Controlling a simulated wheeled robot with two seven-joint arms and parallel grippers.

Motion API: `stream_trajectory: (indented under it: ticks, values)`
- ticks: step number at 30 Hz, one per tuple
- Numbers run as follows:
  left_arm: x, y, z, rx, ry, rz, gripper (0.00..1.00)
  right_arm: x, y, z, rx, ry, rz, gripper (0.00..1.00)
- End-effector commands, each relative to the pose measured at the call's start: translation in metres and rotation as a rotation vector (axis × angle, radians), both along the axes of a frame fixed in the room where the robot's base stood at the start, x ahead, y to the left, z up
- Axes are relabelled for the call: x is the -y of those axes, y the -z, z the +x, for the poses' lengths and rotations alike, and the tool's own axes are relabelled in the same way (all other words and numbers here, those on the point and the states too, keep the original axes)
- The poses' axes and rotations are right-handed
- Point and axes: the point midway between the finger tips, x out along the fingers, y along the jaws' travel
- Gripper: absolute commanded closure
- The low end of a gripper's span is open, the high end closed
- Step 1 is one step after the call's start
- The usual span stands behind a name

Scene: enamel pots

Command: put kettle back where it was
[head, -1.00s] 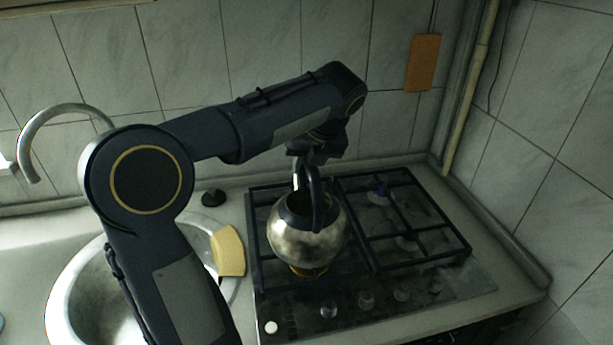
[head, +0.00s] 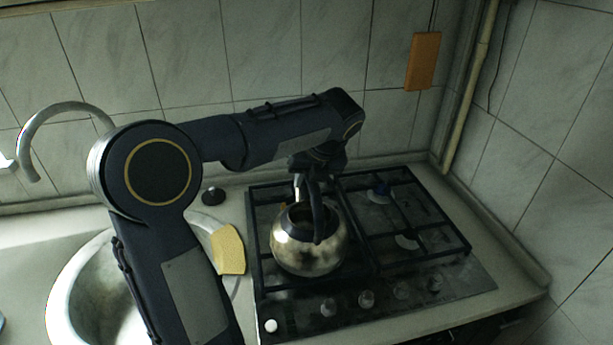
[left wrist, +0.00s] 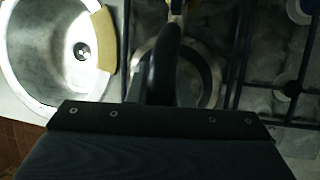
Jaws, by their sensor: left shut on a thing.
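The kettle (head: 308,245) is a round shiny metal pot with a black arched handle. It is upright over the left front part of the gas stove (head: 345,305). I cannot tell whether its base touches the grate. My left gripper (head: 308,180) comes down from above and is shut on the kettle's handle. In the left wrist view the dark handle (left wrist: 164,65) and part of the kettle's rim (left wrist: 210,75) show; the gripper body hides the rest. My right gripper is not in view.
A sink (head: 68,290) with a curved tap (head: 45,120) is at the left. A yellow sponge (head: 228,250) lies at the sink's right edge. The right half of the black grate (head: 405,235) carries no pots. Tiled walls close off the back and right.

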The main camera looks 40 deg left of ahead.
Motion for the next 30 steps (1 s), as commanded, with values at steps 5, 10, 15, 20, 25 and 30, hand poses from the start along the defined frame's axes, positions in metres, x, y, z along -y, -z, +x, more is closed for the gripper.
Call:
stream_trajectory:
  ticks: [5,10,15,20,25,30]
  values:
    - [0.000,0.001,0.000,0.000,0.000,0.000,0.63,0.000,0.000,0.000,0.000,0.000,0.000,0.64]
    - [0.000,0.001,0.000,0.000,0.000,0.000,0.59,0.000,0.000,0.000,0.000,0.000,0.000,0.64]
    - [0.000,-0.001,0.000,0.002,0.000,0.000,0.59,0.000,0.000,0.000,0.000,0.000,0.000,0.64]
    - [0.004,-0.017,0.000,0.005,0.002,0.000,0.59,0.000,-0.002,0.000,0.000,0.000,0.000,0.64]
    - [0.019,-0.050,-0.003,0.006,0.003,0.000,0.59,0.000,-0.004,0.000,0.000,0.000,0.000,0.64]
    - [0.034,-0.084,-0.006,0.005,0.004,0.000,0.59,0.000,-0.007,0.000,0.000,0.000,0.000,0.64]
